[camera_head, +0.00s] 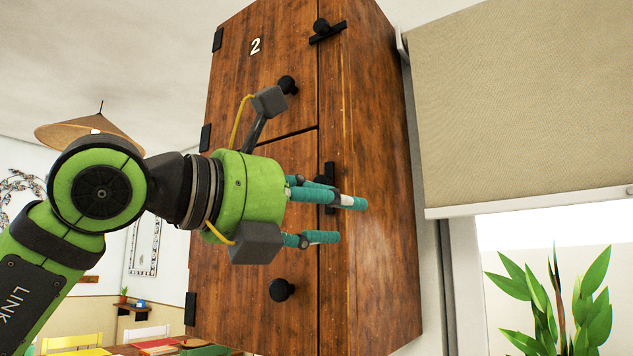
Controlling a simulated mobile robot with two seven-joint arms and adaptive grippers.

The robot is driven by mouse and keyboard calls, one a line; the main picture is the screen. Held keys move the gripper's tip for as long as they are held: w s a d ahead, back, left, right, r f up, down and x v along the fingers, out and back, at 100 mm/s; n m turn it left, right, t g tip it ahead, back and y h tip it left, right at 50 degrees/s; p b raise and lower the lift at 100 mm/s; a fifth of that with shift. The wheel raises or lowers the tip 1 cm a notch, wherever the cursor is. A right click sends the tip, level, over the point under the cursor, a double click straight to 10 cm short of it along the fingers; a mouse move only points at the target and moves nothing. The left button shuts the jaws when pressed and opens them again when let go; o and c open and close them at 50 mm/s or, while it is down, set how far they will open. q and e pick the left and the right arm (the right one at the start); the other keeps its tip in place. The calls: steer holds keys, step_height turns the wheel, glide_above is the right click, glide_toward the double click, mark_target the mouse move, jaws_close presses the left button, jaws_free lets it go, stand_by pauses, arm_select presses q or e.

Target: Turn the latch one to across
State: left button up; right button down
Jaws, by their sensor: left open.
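A wooden cabinet (385,120) has two doors, one above the other. The upper door (235,110) carries a white number 2; no number shows on the lower door (225,300), which my arm partly covers. The lower door's black latch (329,170) stands upright along the door edge, its middle hidden behind my fingers. The upper door's latch (327,33) lies across the gap onto the frame. My left gripper (340,218) is open, its teal fingers in front of the lower latch; I cannot tell whether they touch it. My right gripper is not in view.
Round black door knobs stick out on the upper door (287,85) and lower door (281,290), near my gripper. A beige blind (520,100) and a plant (555,310) are to the right. A table with chairs (75,341) stands at the lower left.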

mark_target(319, 182)
arm_select(q)
steer(key=a+r+n+t+y, duration=0.2)
steer(key=a+r+t+y, duration=0.1)
steer(key=a+r+y, duration=0.15)
steer(key=shift+h, duration=0.35)
steer(key=p+x, duration=0.1)
steer(key=x, duration=0.1)
steer(key=p+x, duration=0.1)
steer(key=x, duration=0.2)
steer(key=shift+w+r+p, duration=0.15)
steer(key=shift+r+p, duration=0.05)
steer(key=shift+p, duration=0.2)
steer(key=shift+w+d+f, duration=0.1)
steer(key=shift+w+d, duration=0.1)
steer(key=shift+w, duration=0.1)
jaws_close()
